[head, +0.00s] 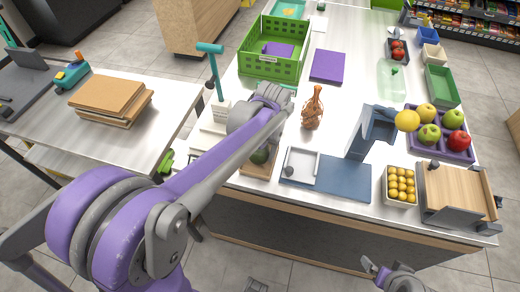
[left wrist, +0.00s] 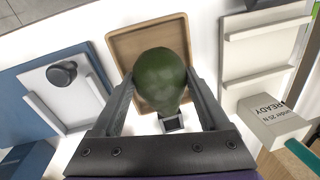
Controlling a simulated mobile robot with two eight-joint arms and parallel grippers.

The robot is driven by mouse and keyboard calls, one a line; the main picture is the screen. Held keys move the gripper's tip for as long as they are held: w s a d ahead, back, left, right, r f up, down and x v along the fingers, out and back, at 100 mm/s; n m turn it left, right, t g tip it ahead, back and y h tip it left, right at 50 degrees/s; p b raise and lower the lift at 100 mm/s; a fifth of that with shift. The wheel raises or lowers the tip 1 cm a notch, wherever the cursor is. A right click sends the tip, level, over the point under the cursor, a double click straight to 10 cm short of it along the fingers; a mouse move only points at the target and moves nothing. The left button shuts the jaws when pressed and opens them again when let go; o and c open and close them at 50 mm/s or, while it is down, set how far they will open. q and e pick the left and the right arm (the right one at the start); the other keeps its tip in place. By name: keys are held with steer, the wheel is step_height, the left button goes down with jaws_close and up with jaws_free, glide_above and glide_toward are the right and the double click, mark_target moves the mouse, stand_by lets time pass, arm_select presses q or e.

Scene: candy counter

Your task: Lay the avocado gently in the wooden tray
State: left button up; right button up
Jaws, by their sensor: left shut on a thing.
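The avocado (left wrist: 160,78) is dark green and sits between the two fingers of my left gripper (left wrist: 160,98) in the left wrist view. My left gripper is shut on it. The wooden tray (left wrist: 124,44) is square and light brown with a low rim; it lies behind the avocado in that view, which covers much of its inside. In the head view the avocado (head: 260,156) shows under my left arm, over the tray (head: 262,174). Whether it touches the tray floor I cannot tell. My right gripper (head: 376,270) is at the bottom edge, off the counter; its opening is unclear.
A blue board with a white tray (head: 301,166) lies right of the wooden tray. A brown bottle (head: 312,108) stands behind. A white stand with a teal-topped post (head: 217,80) is at left. A green crate (head: 265,67) stands farther back.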

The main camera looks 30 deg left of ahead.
arm_select(q)
steer(key=shift+f+b, duration=0.35)
steer(key=shift+f, duration=0.2)
arm_select(e)
steer(key=shift+s+f, duration=0.1)
steer(key=shift+f, duration=0.35)
arm_select(q)
steer(key=o, duration=0.7)
steer(key=shift+d+r+p, duration=0.25)
steer(key=shift+r+p, duration=0.65)
steer(key=shift+r, duration=0.6)
steer(key=shift+d+r+p, duration=0.2)
steer(key=shift+r+p, duration=0.65)
steer(key=shift+r, duration=0.65)
arm_select(e)
steer(key=shift+w+r, duration=0.25)
steer(key=shift+r, duration=0.5)
steer(key=shift+w+r, duration=0.2)
steer(key=shift+r, duration=0.55)
steer(key=shift+w+r, duration=0.25)
steer(key=shift+r, duration=0.5)
arm_select(q)
steer(key=shift+o, duration=0.6)
